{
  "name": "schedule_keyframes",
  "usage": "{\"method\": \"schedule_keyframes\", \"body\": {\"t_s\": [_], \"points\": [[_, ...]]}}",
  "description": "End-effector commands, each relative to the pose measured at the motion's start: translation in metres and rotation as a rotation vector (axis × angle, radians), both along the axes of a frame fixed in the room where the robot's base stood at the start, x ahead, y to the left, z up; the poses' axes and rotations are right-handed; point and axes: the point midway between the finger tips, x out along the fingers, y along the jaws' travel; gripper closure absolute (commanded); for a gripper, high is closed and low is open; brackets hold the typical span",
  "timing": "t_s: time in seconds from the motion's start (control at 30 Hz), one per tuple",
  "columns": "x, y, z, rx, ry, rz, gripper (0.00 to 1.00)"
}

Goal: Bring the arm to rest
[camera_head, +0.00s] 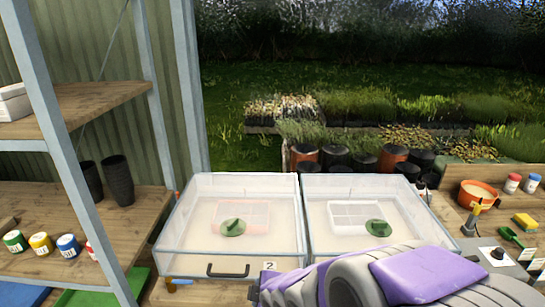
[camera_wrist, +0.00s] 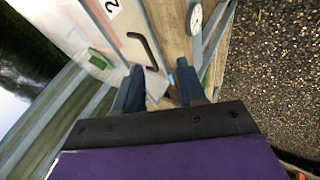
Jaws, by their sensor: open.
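My gripper (camera_wrist: 158,88) shows in the wrist view with its two dark blue fingers apart and nothing held between them. Beyond the fingers are the front of a clear case with a black handle (camera_wrist: 146,50) and a wooden edge. In the head view my purple and grey arm crosses the lower right, in front of the two clear cases; the fingers cannot be made out there. The left case (camera_head: 190,250) has its black handle at the front and a "2" label (camera_head: 270,266). The right case (camera_head: 318,243) is partly hidden by my arm.
A shelf rack (camera_head: 75,108) with pots and paint jars stands at left. An orange pot (camera_head: 479,193), bottles and small tools crowd the bench at right. A round dial (camera_wrist: 196,18) sits near the case front. Gravel ground (camera_wrist: 272,75) lies open at right in the wrist view.

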Motion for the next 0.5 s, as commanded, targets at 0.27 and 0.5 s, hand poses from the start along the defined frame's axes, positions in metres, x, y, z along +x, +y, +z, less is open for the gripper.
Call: {"method": "schedule_keyframes", "body": {"t_s": [0.27, 0.5], "points": [[-0.074, -0.111, 0.012, 0.031, 0.343, -0.573, 0.60], [-0.178, -0.166, 0.030, 0.075, 0.636, -1.107, 0.60]]}}
